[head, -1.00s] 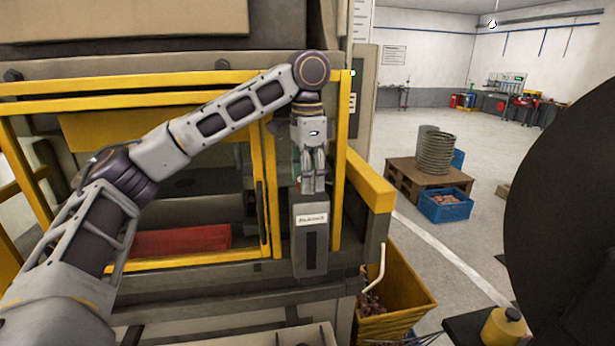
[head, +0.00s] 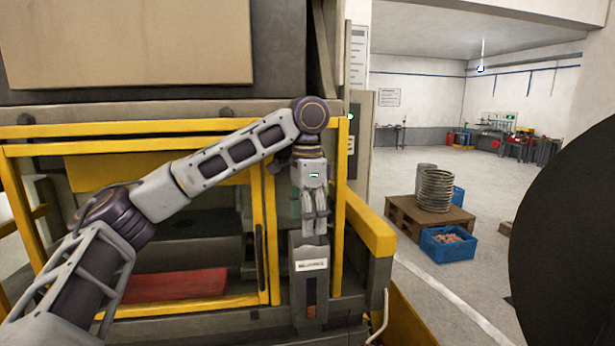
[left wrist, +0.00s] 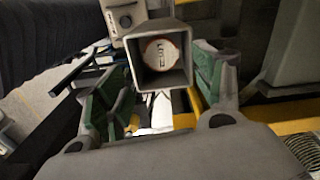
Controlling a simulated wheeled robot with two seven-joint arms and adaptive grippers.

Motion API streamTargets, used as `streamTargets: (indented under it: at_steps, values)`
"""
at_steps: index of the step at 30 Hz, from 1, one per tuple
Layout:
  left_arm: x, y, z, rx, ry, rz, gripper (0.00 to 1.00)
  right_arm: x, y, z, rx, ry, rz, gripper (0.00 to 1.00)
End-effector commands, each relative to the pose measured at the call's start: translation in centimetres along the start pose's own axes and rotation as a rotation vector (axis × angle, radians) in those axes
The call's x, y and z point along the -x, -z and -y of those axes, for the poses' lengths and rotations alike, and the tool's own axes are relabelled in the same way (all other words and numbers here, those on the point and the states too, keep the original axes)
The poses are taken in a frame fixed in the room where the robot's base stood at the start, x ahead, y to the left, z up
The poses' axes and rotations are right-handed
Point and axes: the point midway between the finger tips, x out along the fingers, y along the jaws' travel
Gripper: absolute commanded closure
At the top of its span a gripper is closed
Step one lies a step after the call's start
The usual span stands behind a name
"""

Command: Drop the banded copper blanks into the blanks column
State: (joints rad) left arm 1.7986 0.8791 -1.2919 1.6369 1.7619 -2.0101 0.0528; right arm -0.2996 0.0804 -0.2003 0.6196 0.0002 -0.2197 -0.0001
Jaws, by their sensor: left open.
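The blanks column (head: 308,265) is a grey upright box with a white label and a narrow front slot, fixed to the front of the machine. A small copper-coloured patch shows low in the slot. My left gripper (head: 315,230) points down just above the column's top, open. In the left wrist view the open fingers (left wrist: 160,92) stand on either side of the column's square mouth (left wrist: 182,84). A round blank (left wrist: 161,53) with a pale, marked face and a copper-red rim shows inside the mouth, apart from the fingers. My right gripper is not in view.
The yellow-framed machine guard (head: 262,215) stands behind my left arm, with a red slab (head: 175,285) inside. A yellow bin (head: 405,320) is at lower right. On the floor beyond are a blue crate (head: 447,248) and a wooden pallet (head: 400,213) bearing a coil.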

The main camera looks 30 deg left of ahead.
Motion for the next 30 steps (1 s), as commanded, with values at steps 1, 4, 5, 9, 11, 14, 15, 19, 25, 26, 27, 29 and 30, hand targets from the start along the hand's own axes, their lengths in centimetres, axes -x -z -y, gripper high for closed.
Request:
streamTargets:
  at_steps: [1,4,5,9,11,14,15,19,25,26,27,29,30]
  values:
    - [0.4,0.0,0.1,0.003,0.004,-0.003,0.26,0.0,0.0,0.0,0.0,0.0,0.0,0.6]
    - [0.9,0.0,0.1,0.003,0.003,-0.003,0.26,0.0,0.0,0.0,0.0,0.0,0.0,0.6]
    - [1.1,0.0,0.1,0.003,0.003,-0.004,0.26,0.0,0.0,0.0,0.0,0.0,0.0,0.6]
    - [2.0,0.0,0.1,0.004,0.004,-0.004,0.26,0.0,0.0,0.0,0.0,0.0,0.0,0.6]
    - [2.3,0.0,0.1,0.003,0.003,-0.004,0.26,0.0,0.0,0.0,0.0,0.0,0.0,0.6]
    - [2.9,0.0,0.1,0.003,0.003,-0.003,0.26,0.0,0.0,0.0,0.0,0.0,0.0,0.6]
    - [3.1,0.0,0.1,0.003,0.004,-0.003,0.26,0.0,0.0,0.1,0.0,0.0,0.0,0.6]
    - [3.9,0.0,0.1,0.003,0.003,-0.003,0.26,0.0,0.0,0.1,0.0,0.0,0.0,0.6]
    - [5.1,0.0,0.0,0.002,0.003,-0.003,0.26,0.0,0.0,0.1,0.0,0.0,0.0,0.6]
    - [5.2,0.0,0.0,0.002,0.003,-0.003,0.26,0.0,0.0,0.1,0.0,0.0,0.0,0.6]
    - [5.5,0.0,0.0,0.002,0.003,-0.003,0.26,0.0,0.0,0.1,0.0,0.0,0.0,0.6]
    - [5.8,0.0,0.0,0.002,0.004,-0.003,0.26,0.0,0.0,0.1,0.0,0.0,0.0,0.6]
    - [6.1,0.0,0.0,0.002,0.004,-0.003,0.26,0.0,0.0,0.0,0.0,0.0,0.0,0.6]
